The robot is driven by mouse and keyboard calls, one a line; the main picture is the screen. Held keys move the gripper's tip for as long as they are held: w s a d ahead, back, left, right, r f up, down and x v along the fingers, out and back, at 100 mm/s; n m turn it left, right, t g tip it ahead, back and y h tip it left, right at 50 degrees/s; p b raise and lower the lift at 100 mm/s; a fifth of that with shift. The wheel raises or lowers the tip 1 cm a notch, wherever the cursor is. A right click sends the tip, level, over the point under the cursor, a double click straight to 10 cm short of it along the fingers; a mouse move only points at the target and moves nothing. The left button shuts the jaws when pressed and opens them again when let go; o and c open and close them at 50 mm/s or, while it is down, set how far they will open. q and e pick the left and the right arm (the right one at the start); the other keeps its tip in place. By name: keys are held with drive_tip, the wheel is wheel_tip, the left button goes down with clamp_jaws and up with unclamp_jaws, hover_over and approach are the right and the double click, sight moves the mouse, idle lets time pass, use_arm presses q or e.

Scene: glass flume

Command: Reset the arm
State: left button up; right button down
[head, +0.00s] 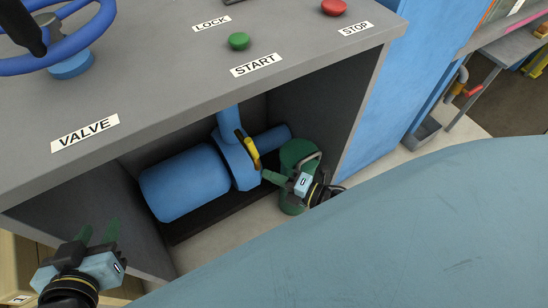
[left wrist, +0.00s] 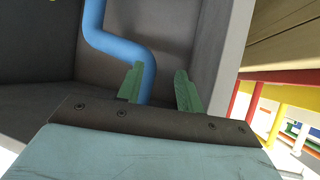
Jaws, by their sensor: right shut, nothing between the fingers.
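My left gripper (head: 98,231) is at the lower left in the head view, in front of the grey cabinet's left side wall. In the left wrist view its two green fingers (left wrist: 160,72) stand apart with nothing between them, and a blue pipe shows behind them. My right gripper (head: 266,176) is in front of the cabinet opening, its green fingers together and empty. They point left toward the blue pump (head: 185,182).
The grey cabinet top (head: 165,65) overhangs the opening and carries a blue valve wheel (head: 80,42), a green START button (head: 239,41) and a red STOP button (head: 334,7). A yellow handle (head: 247,148) is on the pump. A blue panel (head: 385,95) stands right of the cabinet.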

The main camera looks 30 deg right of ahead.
use_arm(q)
drive_tip(key=shift+s+a+f, duration=0.1)
drive_tip(key=shift+s+f, duration=0.1)
drive_tip(key=shift+f, duration=0.1)
